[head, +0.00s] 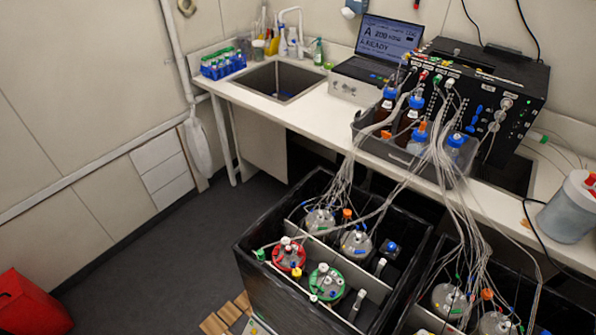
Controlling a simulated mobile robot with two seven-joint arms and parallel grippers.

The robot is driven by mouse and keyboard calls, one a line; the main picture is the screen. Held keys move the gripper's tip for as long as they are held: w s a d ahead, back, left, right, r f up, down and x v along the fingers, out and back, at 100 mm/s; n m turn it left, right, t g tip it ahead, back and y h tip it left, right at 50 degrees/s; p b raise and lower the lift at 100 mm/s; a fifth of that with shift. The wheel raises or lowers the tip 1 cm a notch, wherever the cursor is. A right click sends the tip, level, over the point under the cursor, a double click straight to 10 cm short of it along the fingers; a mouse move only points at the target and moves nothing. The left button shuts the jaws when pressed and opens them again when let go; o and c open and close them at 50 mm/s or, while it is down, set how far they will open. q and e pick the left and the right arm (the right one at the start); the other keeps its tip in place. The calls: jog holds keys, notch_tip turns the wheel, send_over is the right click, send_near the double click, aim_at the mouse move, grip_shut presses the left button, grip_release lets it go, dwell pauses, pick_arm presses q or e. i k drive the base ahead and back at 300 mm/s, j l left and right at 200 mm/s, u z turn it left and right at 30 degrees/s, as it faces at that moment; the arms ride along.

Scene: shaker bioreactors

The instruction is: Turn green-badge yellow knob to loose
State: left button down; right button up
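A vessel lid with a green ring (326,283) sits in the front part of the black shaker box (285,293). It carries several small fittings and white caps. A small yellow knob-like part (296,272) shows between this lid and the red-ringed lid (289,254); I cannot tell which vessel it belongs to. A green cap (260,254) stands at the left edge of the box. No green badge is clear at this size, and whether any knob is tight or loose cannot be seen. Neither gripper is in view.
Bundled tubes (345,182) run from the black control unit (487,92) down to the vessels. A second box with vessels (449,300) stands at right. The white bench (250,99) holds a sink and laptop (385,45).

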aim_at(296, 273)
jog(key=l+u, duration=0.3)
jog(key=l, duration=0.25)
jog(key=l+u, duration=0.35)
jog(key=l, duration=0.15)
jog(key=i+j+z, duration=0.25)
jog(key=z, duration=0.25)
jog(key=i+j+z, duration=0.65)
jog(key=j+z, duration=0.2)
jog(key=z, duration=0.15)
jog(key=i+j+z, duration=0.15)
jog(key=j+z, duration=1.3)
jog(key=j, duration=0.2)
jog(key=k+j+z, duration=0.25)
jog(key=j+z, duration=0.25)
jog(key=k+j+z, duration=0.2)
jog(key=j+z, duration=0.3)
